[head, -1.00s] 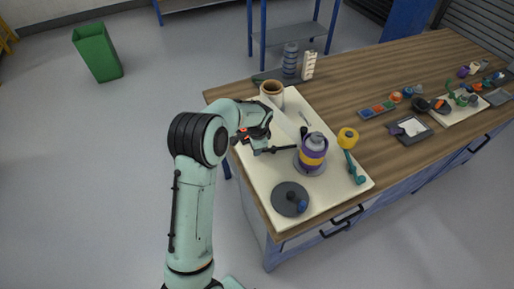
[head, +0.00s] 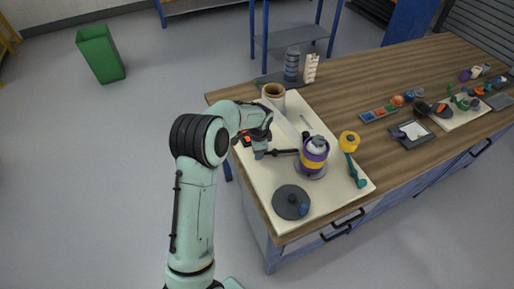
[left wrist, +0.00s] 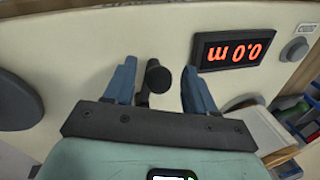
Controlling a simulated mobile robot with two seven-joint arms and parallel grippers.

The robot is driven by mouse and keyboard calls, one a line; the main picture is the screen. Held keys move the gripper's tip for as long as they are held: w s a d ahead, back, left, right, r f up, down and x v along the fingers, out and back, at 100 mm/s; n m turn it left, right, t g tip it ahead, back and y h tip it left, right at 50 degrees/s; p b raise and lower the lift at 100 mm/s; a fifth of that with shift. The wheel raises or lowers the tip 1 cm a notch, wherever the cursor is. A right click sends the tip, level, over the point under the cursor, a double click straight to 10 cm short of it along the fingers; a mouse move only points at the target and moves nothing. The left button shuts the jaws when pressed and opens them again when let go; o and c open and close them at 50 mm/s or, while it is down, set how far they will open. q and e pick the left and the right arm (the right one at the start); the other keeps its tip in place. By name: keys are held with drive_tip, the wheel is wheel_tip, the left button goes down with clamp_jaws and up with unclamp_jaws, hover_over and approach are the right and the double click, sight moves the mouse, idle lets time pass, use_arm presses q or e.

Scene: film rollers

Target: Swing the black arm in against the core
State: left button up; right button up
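The core (head: 312,160) stands upright on a grey round base on the cream board. It has purple and yellow faces and a pale top. The black arm (head: 284,151) is a thin dark bar whose right end lies close to the core; I cannot tell if they touch. My left gripper (head: 261,148) is at the bar's left end. In the left wrist view, the black arm's round knob (left wrist: 158,76) sits between the blue fingers of my left gripper (left wrist: 160,85), with gaps on both sides. The fingers are open. My right gripper is not in view.
A dark disc with a blue knob (head: 291,202) sits at the board's (head: 330,203) front.

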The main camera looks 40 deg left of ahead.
use_arm(q)
wheel_tip(320, 180, up, 13)
drive_tip(key=s+d, duration=0.1)
drive_tip(key=d, duration=0.1)
drive_tip(key=shift+s, duration=0.3)
idle(0.5)
